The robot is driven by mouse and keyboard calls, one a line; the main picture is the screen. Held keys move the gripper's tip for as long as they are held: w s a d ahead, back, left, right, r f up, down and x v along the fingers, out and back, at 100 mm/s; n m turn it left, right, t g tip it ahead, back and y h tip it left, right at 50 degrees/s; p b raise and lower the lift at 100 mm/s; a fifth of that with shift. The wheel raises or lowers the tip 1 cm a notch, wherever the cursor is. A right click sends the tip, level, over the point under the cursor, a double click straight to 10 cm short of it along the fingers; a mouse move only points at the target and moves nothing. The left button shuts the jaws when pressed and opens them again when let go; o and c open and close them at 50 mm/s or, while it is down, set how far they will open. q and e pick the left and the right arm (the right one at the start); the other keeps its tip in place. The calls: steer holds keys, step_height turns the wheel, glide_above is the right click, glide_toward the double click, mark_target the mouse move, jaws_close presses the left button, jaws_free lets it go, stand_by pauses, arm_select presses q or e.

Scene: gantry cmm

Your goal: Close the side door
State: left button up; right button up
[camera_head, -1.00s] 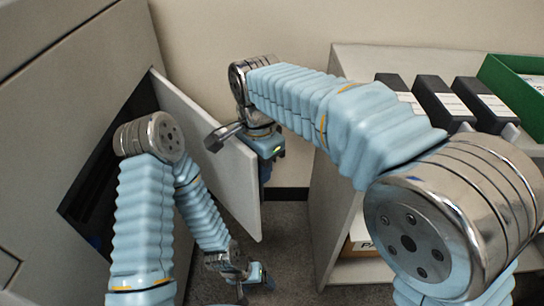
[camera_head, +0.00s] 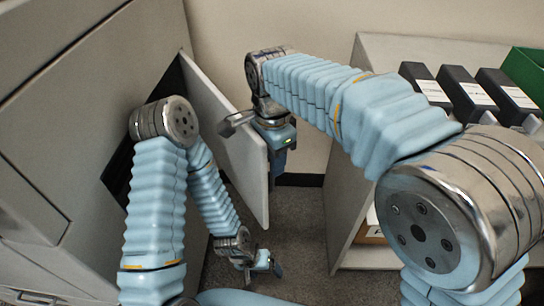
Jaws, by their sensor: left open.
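The side door (camera_head: 228,125) is a flat pale grey panel standing open from the big grey machine (camera_head: 85,100) on the left. A dark opening (camera_head: 118,178) shows behind my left arm. My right gripper (camera_head: 279,165) points down beside the door's free edge, on its right. Whether it touches the door, and its finger gap, I cannot tell. A grey metal piece (camera_head: 238,122) overlaps the door's face beside my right wrist. My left gripper (camera_head: 276,266) is open and low over the floor, below the door's lower corner. My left arm hides part of the opening.
A pale shelf unit (camera_head: 345,190) stands on the right, with several black binders (camera_head: 470,95) and a green box (camera_head: 527,72) on top. Dark carpet floor (camera_head: 300,240) lies between machine and shelf. A plain wall closes the back.

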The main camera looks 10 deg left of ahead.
arm_select(q)
step_height(320, 180, up, 2)
steer(key=shift+d+r+p, duration=0.1)
steer(key=shift+r+p, duration=0.15)
steer(key=shift+p, duration=1)
arm_select(e)
step_height(320, 180, up, 14)
steer(key=shift+f, duration=0.15)
